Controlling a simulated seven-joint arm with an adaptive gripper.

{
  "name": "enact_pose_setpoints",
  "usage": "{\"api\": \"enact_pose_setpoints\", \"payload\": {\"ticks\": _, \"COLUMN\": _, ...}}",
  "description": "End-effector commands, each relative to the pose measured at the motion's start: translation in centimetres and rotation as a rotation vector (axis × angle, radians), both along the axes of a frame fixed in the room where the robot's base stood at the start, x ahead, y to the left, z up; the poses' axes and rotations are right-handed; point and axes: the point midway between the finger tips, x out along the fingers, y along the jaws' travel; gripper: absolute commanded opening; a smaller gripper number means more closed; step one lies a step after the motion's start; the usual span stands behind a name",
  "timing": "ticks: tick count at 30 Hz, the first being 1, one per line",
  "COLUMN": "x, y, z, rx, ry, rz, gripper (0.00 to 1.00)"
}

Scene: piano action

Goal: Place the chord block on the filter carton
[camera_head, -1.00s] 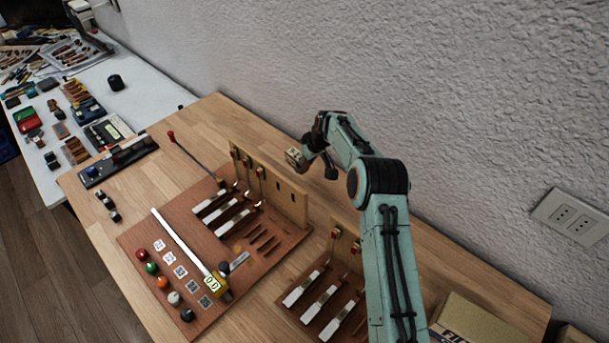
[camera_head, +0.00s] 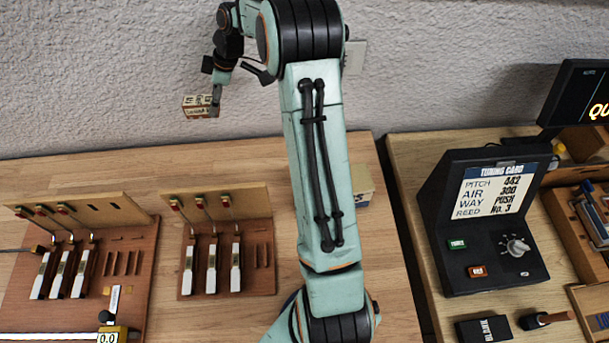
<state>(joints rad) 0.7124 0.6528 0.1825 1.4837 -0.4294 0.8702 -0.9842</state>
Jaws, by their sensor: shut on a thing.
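My gripper (camera_head: 215,97) is shut on a small cream and reddish block with printed lettering, the chord block (camera_head: 196,107). It holds the block in the air in front of the wall, above the back edge of the wooden bench. A tan cardboard carton (camera_head: 363,182), which looks like the filter carton, stands on the bench right of the middle. My arm hides its left part, and its label is mostly hidden. The block is well to the left of the carton and higher in the picture.
Two piano key-action boards (camera_head: 262,283) with upright panels stand at the left of the bench. A black tuning card console (camera_head: 492,232) stands on a separate bench at the right, past a dark gap. Bare bench top lies around the carton.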

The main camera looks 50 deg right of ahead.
Motion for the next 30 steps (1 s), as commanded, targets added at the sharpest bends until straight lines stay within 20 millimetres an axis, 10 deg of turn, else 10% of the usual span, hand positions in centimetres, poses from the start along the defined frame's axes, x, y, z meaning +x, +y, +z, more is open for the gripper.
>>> {"api": "enact_pose_setpoints", "payload": {"ticks": 8, "x": -16.1, "y": -6.4, "z": 3.4, "rx": -0.003, "ry": -0.002, "rz": 0.008, "gripper": 0.0}}
{"api": "enact_pose_setpoints", "payload": {"ticks": 16, "x": -30.8, "y": -2.7, "z": 5.1, "rx": -0.002, "ry": -0.003, "rz": 0.011, "gripper": 0.0}}
{"api": "enact_pose_setpoints", "payload": {"ticks": 21, "x": -34.8, "y": 1.2, "z": 5.1, "rx": -0.002, "ry": -0.001, "rz": 0.016, "gripper": 0.0}}
{"api": "enact_pose_setpoints", "payload": {"ticks": 30, "x": -35.8, "y": 3.1, "z": 4.8, "rx": 0.001, "ry": 0.001, "rz": 0.025, "gripper": 0.0}}
